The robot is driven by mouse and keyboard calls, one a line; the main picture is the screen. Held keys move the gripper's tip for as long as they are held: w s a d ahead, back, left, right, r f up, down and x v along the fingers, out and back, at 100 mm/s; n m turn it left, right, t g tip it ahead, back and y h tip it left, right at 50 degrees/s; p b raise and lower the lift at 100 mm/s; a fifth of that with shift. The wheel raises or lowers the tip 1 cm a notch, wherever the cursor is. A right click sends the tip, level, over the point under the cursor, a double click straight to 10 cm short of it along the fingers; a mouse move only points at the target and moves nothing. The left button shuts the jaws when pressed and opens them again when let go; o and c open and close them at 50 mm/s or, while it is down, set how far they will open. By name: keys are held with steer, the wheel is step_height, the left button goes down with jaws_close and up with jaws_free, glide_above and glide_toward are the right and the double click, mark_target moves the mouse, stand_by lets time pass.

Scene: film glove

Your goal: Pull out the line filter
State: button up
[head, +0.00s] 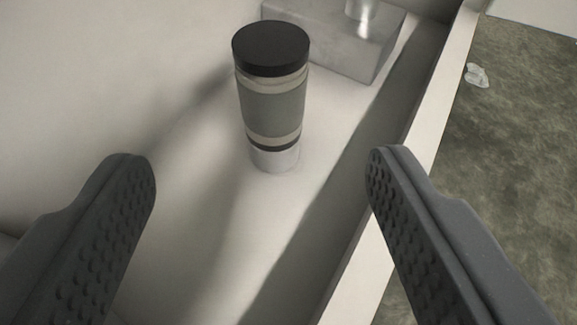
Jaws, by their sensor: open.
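The line filter (272,105) is an upright cylinder with a black cap, a grey-green body with pale bands, and a dark ring near its foot. Its lower end sits in a short pale collar on the light surface. My gripper (262,170) is open, with one dark studded finger at the left and one at the right. The filter stands between the finger lines but farther off, beyond the fingertips. Neither finger touches it, and nothing is between the fingers.
A grey metal block (340,40) with a shiny post stands close behind the filter to the right. A raised pale wall (400,190) runs along the right side. Beyond it lies a mottled greenish floor (515,130) with a small white scrap (476,75). The surface left of the filter is clear.

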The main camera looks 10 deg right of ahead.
mark_target(272, 66)
steer(key=b+x, duration=0.1)
steer(key=x, duration=0.6)
steer(key=b+x, duration=0.1)
steer(key=x, duration=0.6)
steer(key=shift+d+b, duration=0.2)
steer(key=shift+b, duration=0.2)
steer(key=c, duration=1.1)
